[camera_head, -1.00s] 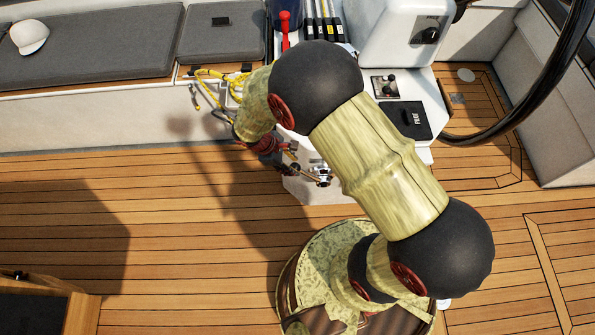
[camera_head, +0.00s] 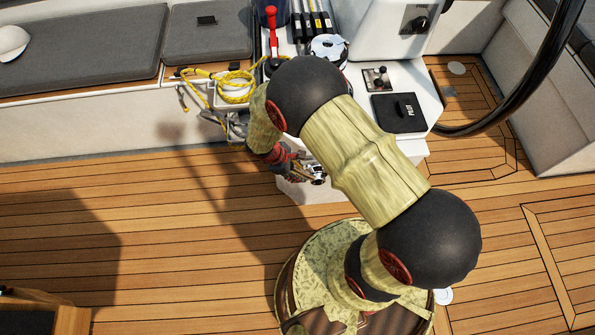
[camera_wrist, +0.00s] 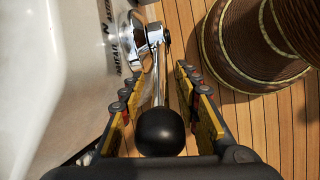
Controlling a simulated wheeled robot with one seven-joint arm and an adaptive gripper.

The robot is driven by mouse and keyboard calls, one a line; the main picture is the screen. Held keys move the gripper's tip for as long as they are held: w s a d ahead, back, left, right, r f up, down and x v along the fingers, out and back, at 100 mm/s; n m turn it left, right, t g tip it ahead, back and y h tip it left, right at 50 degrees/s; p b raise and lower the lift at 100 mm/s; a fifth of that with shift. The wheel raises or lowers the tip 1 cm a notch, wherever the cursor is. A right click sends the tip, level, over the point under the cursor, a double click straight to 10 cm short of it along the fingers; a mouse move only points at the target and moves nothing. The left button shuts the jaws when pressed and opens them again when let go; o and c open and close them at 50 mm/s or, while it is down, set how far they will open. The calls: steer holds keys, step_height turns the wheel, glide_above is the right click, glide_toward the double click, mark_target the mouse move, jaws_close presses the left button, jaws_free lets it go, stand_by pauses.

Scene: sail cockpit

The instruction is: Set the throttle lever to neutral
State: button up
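The throttle lever (camera_wrist: 157,85) has a chrome hub (camera_wrist: 143,48), a thin shaft and a black ball knob (camera_wrist: 160,132). It is mounted on the side of the white console (camera_wrist: 60,60), beside dark lettering. In the wrist view my gripper (camera_wrist: 162,105) is open, with one yellow-padded finger on each side of the shaft and knob. Gaps show between the pads and the lever. In the head view the chrome hub (camera_head: 317,172) shows low on the console, and my gripper (camera_head: 296,172) is there, partly hidden by my arm.
A coiled yellow rope (camera_head: 238,88) hangs near the bench. A red-handled lever (camera_head: 272,40) and a winch (camera_head: 327,47) are on the console top. The black steering wheel rim (camera_head: 530,95) is at right. Wooden deck (camera_head: 130,190) lies clear at left.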

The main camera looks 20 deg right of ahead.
steer(key=shift+c, duration=0.9)
jaws_close()
